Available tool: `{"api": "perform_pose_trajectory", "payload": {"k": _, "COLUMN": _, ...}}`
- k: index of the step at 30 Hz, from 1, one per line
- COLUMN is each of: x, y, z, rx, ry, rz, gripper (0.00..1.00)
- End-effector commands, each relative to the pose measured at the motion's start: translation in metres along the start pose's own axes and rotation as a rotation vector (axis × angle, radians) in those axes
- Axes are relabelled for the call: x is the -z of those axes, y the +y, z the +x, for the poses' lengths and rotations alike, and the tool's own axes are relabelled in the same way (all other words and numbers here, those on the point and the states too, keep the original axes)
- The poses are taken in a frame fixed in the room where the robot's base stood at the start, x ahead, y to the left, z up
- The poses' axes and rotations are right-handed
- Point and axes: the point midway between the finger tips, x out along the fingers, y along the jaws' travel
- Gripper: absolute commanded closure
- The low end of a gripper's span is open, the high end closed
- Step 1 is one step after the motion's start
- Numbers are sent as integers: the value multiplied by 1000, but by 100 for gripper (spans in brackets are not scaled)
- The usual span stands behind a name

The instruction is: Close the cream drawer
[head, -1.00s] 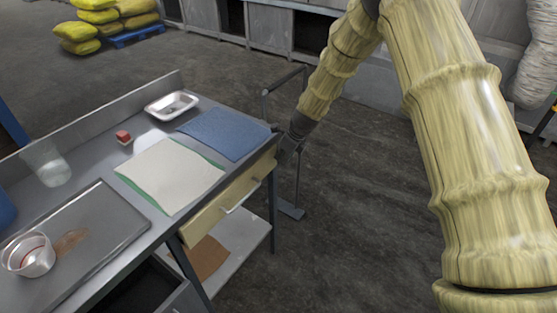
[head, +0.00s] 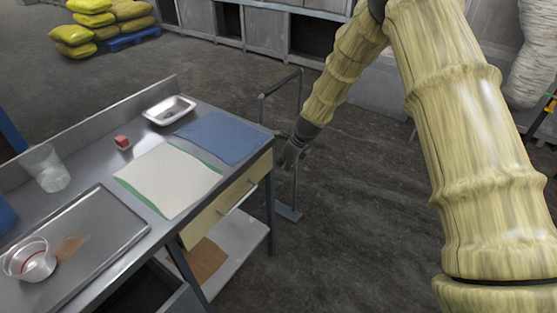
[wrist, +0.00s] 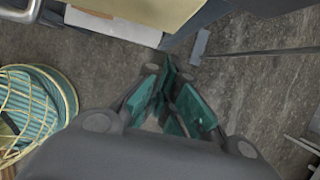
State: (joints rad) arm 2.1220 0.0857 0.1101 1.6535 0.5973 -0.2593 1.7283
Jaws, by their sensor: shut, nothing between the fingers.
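The cream drawer (head: 207,222) is under the top of the grey workbench (head: 100,265), with a thin metal bar handle (head: 236,197) on its front. Its front looks about flush with the bench edge; I cannot tell whether a small gap remains. My gripper (head: 286,163) is dark and hangs just right of the drawer's far end, apart from it. In the wrist view, the green-padded fingers (wrist: 170,66) converge and are shut, holding nothing. The cream front (wrist: 150,8) crosses the top of that view, beyond the fingers.
A white lower shelf (head: 235,245) lies under the drawer. A metal stand (head: 297,180) rises close behind my gripper. The bench carries a blue mat (head: 222,137), a cream cloth (head: 168,178) and a metal tray (head: 170,109). A wire basket (wrist: 66,100) stands left in the wrist view.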

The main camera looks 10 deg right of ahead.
Motion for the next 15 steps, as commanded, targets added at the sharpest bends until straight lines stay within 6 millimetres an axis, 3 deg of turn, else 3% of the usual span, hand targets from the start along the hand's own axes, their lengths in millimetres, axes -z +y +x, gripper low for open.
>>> {"api": "perform_pose_trajectory", "payload": {"k": 15, "x": 0, "y": 2, "z": -66, "rx": -2, "ry": 1, "rz": -5, "gripper": 100}}
